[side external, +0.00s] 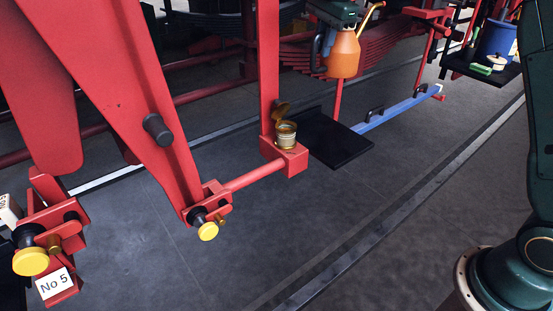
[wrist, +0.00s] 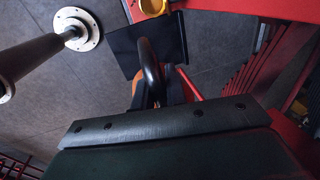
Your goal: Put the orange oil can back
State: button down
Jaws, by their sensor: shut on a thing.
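The orange oil can (side external: 343,54) hangs upright in the air in the side external view, with a yellow spout (side external: 370,18) reaching up to the right and a black handle on its left. My gripper (side external: 326,32) is shut on the can's handle. In the wrist view the black handle (wrist: 150,68) stands up above the dark gripper edge, and only slivers of the orange body show. A flat black shelf (side external: 345,148) lies below the can, bare and apart from it. The fingertips are partly hidden.
A brass cup (side external: 286,135) with its lid open stands on a red block (side external: 294,157) left of the shelf. A blue bar (side external: 398,112) lies to its right. A tray (side external: 478,68) at upper right holds a blue bucket (side external: 496,38). Red rods are on the left.

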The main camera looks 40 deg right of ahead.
notch_tip(320, 180, down, 16)
jog(key=shift+r, duration=0.15)
dwell(0.6)
jog(key=shift+f, duration=2.1)
jog(key=shift+f, duration=0.15)
jog(key=c, duration=1.4)
grip_release()
jog(key=shift+c, duration=0.2)
notch_tip(320, 180, up, 12)
jog(key=s, duration=0.2)
jog(key=shift+s, duration=0.15)
